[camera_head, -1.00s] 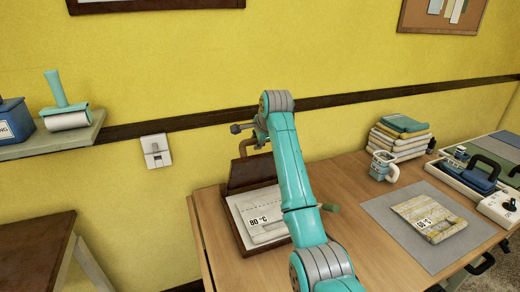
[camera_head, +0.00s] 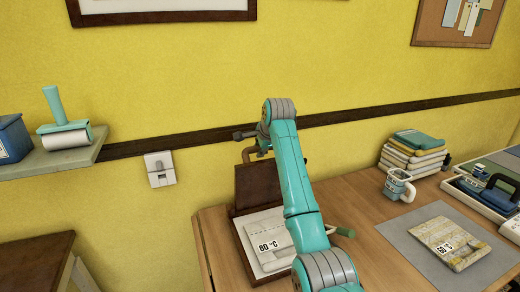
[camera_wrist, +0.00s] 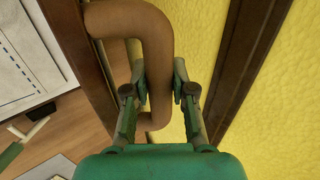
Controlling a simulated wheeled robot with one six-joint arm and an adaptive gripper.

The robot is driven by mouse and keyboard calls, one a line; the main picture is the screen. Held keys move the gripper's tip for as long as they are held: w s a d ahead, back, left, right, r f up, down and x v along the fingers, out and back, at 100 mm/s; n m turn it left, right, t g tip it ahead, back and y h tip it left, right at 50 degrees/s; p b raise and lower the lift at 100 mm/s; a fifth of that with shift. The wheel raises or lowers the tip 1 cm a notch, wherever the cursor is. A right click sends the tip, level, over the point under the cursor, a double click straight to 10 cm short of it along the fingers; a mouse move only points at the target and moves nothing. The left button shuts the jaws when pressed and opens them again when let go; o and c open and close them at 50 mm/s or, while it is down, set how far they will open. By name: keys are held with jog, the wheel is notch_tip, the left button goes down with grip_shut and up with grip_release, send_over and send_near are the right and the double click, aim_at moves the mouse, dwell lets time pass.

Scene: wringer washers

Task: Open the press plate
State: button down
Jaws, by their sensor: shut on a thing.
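The press stands on the wooden table with its dark brown press plate (camera_head: 255,184) raised at the back, steep and close to upright. Its base (camera_head: 262,236) lies flat below, with a white padded bed and a light cloth marked 80 °C. A brown bent handle (camera_wrist: 156,55) projects from the plate; part of it also shows in the head view (camera_head: 248,153). My gripper (camera_wrist: 160,84) is shut on this handle, one finger on each side. In the head view my arm hides most of the gripper and the right part of the press.
A green-tipped lever (camera_head: 342,231) sits right of the press. Further right are a grey mat (camera_head: 405,228) with a 60 °C cloth (camera_head: 448,242), a mug (camera_head: 398,186) and stacked cloths (camera_head: 413,152). The yellow wall (camera_head: 330,60) is close behind the plate.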

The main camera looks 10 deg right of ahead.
jog(key=shift+w+r, duration=0.1)
jog(key=shift+r, duration=0.15)
jog(key=c, duration=0.9)
grip_release()
jog(key=shift+w+f, duration=0.1)
jog(key=shift+f, duration=0.1)
jog(key=shift+c, duration=0.2)
jog(key=shift+r, duration=0.1)
jog(key=v, duration=1.2)
jog(key=shift+a, duration=0.15)
